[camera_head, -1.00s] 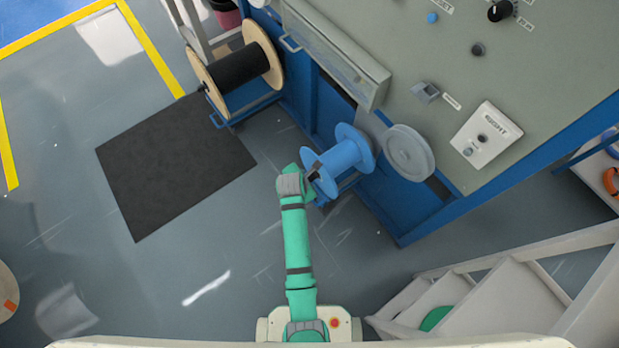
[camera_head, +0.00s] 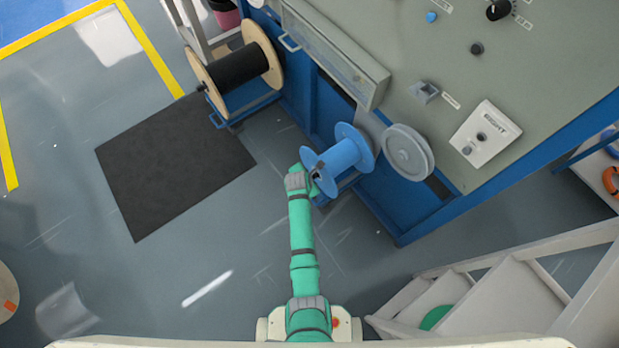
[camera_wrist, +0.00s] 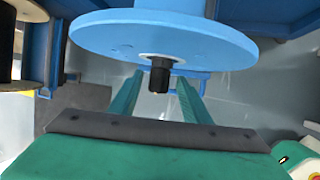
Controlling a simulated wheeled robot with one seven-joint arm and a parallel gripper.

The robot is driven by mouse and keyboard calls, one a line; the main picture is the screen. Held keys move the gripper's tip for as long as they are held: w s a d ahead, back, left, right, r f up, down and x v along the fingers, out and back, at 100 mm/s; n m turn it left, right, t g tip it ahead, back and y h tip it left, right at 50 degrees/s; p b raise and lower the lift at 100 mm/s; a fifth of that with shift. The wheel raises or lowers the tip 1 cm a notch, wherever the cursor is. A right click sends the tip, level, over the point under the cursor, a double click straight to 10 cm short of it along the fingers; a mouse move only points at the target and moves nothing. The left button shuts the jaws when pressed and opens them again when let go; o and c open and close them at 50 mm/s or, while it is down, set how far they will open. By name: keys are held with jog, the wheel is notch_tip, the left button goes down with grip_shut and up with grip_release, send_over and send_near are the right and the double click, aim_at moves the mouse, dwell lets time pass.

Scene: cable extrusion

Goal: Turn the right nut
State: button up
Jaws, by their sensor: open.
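The right nut (camera_wrist: 160,76) is a small dark piece at the hub of the blue spool (camera_head: 344,156), on the spool's near flange. In the wrist view the blue flange (camera_wrist: 165,38) fills the top middle and the nut hangs below its centre. My gripper (camera_wrist: 162,95) is open, with one green finger on each side of the nut in the picture. I cannot tell how far the fingers are from it in depth. In the head view my gripper (camera_head: 312,180) is at the spool's near flange, and my wrist hides part of the hub.
A grey wheel (camera_head: 408,153) stands right of the spool on the blue machine (camera_head: 410,205). A wooden reel of black cable (camera_head: 238,66) is at the upper left. A dark mat (camera_head: 175,165) lies on open floor to the left. White steps (camera_head: 500,290) stand at the lower right.

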jog(key=shift+c, duration=0.3)
jog(key=c, duration=1)
jog(key=shift+s, duration=0.1)
jog(key=shift+s+d+f+m+t+y, duration=0.15)
jog(key=shift+t+y, duration=0.1)
jog(key=shift+t, duration=0.15)
jog(key=shift+s+m+t+y, duration=0.15)
jog(key=shift+t+y, duration=0.1)
jog(key=shift+t, duration=0.15)
jog(key=shift+d+f+m+t+y, duration=0.15)
jog(key=shift+t+y, duration=0.25)
jog(key=shift+t, duration=0.3)
jog(key=shift+d+m+t+y, duration=0.15)
jog(key=shift+t+y, duration=0.25)
jog(key=shift+t, duration=0.3)
jog(key=shift+s+t, duration=0.1)
jog(key=shift+t, duration=0.3)
jog(key=o, duration=1.1)
jog(key=shift+a, duration=0.15)
jog(key=shift+c, duration=0.2)
